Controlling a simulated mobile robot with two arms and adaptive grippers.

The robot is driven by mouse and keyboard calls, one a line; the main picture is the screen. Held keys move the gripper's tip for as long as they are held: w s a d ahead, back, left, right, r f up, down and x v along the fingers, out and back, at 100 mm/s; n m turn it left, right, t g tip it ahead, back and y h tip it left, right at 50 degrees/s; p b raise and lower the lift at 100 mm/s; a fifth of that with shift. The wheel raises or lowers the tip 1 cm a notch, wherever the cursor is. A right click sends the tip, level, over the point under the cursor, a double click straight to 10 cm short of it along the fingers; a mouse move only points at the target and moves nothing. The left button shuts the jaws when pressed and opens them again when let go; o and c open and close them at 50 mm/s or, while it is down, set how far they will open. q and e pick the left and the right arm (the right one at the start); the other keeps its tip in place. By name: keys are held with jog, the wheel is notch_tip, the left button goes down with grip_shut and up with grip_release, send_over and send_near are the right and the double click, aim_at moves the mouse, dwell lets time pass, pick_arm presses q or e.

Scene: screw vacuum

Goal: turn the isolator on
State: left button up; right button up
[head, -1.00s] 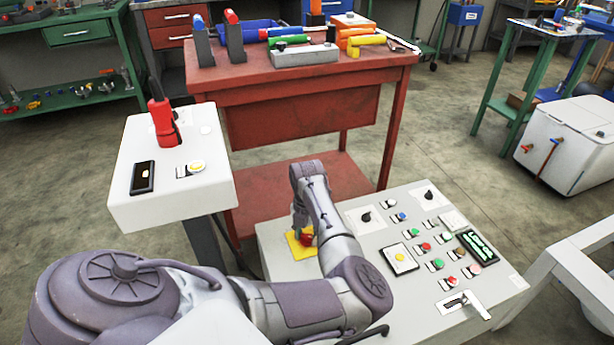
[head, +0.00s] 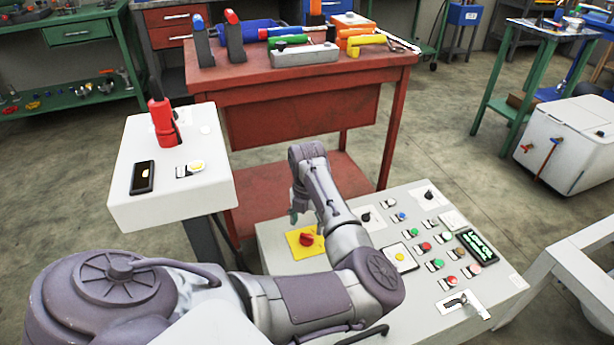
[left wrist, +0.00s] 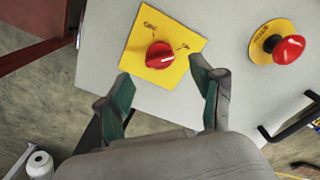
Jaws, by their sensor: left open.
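The isolator is a red rotary knob (head: 307,239) on a yellow square plate (head: 294,250), at the left end of the grey control panel. In the left wrist view the knob (left wrist: 160,55) carries a white mark on its right side. My left gripper (head: 295,214) is above and beside the plate in the head view, apart from the knob. In the left wrist view its green-padded fingers (left wrist: 161,80) are spread and empty, with the knob beyond them. My right gripper is out of view.
A red mushroom button (left wrist: 288,49) on a round yellow base is right of the isolator in the left wrist view. Several buttons and switches cover the panel (head: 275,263). A white pedestal (head: 150,210) stands left, and a red workbench (head: 300,100) behind.

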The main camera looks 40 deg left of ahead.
aim_at(307, 236)
pick_arm(q)
notch_tip(307, 236, up, 7)
dwell(0.3)
dwell(0.5)
